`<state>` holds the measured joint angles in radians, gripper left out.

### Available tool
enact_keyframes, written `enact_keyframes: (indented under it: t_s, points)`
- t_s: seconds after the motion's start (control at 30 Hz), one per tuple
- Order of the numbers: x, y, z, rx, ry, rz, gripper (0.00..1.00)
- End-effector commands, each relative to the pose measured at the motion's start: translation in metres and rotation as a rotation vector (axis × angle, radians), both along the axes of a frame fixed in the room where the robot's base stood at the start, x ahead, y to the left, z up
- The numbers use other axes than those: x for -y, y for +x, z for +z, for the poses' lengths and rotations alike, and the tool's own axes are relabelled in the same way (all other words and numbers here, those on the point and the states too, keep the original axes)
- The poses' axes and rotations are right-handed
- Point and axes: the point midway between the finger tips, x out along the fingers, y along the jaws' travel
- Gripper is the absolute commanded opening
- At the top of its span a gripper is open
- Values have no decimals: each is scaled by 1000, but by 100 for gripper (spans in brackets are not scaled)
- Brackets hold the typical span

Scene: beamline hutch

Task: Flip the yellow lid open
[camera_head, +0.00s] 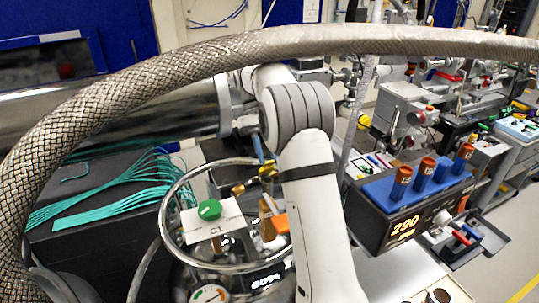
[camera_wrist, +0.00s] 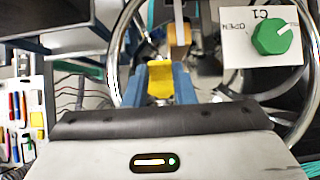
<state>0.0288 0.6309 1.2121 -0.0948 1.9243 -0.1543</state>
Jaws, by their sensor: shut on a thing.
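The yellow lid (camera_wrist: 160,82) is a small yellow piece between the two blue fingers of my gripper (camera_wrist: 161,76) in the wrist view. My gripper is shut on it. In the head view, a small yellow patch (camera_head: 267,169) shows beside my arm, above the ring of a round metal vessel; my arm hides much of that spot. What lies under the lid is hidden, and I cannot tell how far it is tilted.
A green knob (camera_wrist: 272,36) on a white C1 plate stands right of my gripper in the wrist view. A metal ring (camera_head: 169,199) surrounds this area. A tan block (camera_wrist: 180,41) is just beyond the fingers. A blue rack (camera_head: 418,190) stands at right.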

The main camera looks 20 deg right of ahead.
Motion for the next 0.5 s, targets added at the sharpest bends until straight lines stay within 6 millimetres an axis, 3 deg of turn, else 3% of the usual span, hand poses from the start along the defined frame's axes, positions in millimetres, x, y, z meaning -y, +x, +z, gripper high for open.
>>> enact_keyframes:
  t_s: [0.5]
  points:
    - [0, 4, 0, -49, -5, -1, 0]
